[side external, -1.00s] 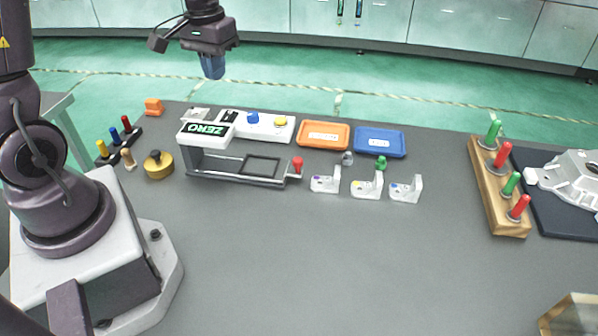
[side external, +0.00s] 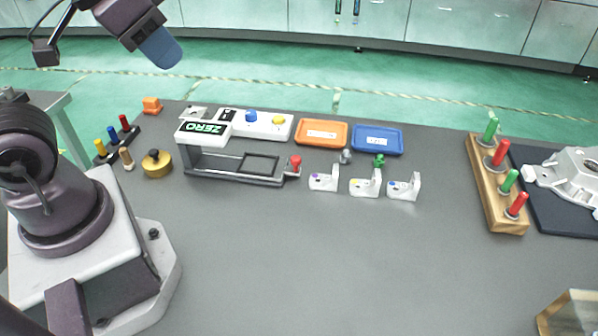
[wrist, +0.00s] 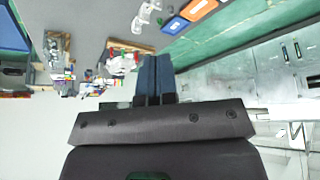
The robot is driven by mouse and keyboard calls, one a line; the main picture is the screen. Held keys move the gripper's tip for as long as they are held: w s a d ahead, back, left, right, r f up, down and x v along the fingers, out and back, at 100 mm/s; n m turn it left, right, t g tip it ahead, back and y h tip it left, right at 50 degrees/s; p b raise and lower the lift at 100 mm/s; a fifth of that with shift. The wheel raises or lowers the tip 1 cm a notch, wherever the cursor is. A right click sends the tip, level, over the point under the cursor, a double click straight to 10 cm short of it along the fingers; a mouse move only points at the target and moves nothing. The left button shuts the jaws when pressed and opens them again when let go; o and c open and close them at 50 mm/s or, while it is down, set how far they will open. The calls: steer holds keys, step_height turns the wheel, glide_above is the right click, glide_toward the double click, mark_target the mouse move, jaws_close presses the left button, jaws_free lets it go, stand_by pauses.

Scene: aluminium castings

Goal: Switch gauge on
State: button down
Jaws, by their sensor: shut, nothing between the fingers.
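The gauge (side external: 235,165) stands at the back left of the table in the side view, a grey frame with a display reading ZERO (side external: 203,128) in green. Beside the display is a white panel (side external: 265,132) with a black switch (side external: 227,115), a blue button (side external: 250,116) and a yellow button (side external: 278,120). I cannot tell the switch's position. My gripper (side external: 168,56) is high above and left of the gauge, tilted, touching nothing. Its blue fingers also show in the wrist view (wrist: 154,75), closed together and empty. The gauge is not clear in the wrist view.
Orange (side external: 321,132) and blue (side external: 377,140) trays lie right of the panel. Three small white fixtures (side external: 365,184) stand before them. A brass weight (side external: 156,164) and a peg rack (side external: 118,141) are left. A wooden block with pegs (side external: 497,190) is right. The front middle is clear.

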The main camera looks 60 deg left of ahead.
steer(key=w+a+f+n+g, duration=0.2)
steer(key=w+a+f+n, duration=0.3)
steer(key=w+a+n, duration=0.2)
steer(key=w+a+f+n+g+y, duration=0.1)
steer(key=w+a+f+n+g, duration=0.2)
steer(key=w+a+f+n, duration=0.3)
steer(key=w+a+f+n+g+y, duration=0.1)
steer(key=w+a+f+n, duration=0.5)
steer(key=a+n, duration=0.8)
steer(key=shift+w+a+f+g, duration=0.15)
steer(key=shift+w+a+g, duration=0.75)
steer(key=shift+w+a, duration=0.5)
steer(key=shift+s, duration=0.1)
